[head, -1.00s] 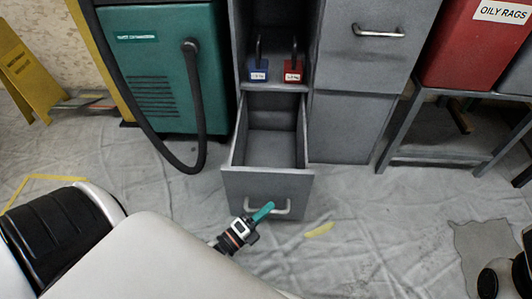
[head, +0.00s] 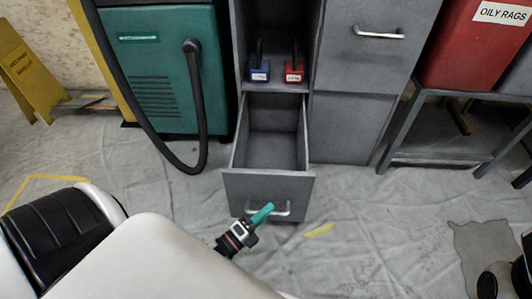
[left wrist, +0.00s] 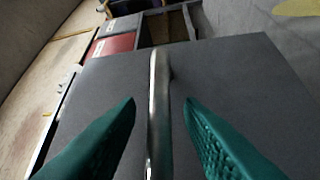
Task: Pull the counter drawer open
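The grey counter drawer (head: 265,188) stands pulled out from the cabinet, and its box looks empty inside. Its silver bar handle (head: 282,211) is on the front panel. My left gripper (head: 264,211) is at that handle, reaching in from below. In the left wrist view the handle (left wrist: 158,110) runs between the two teal fingers of my left gripper (left wrist: 160,105). The fingers are apart, with a visible gap on each side of the bar. The drawer front (left wrist: 235,80) fills much of that view. My right gripper is not seen.
A blue padlock (head: 259,72) and a red padlock (head: 293,72) sit on the shelf above the drawer. A teal machine (head: 160,70) with a black hose stands left, a metal stand (head: 435,160) right. Sheeted floor (head: 350,220) in front is mostly clear.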

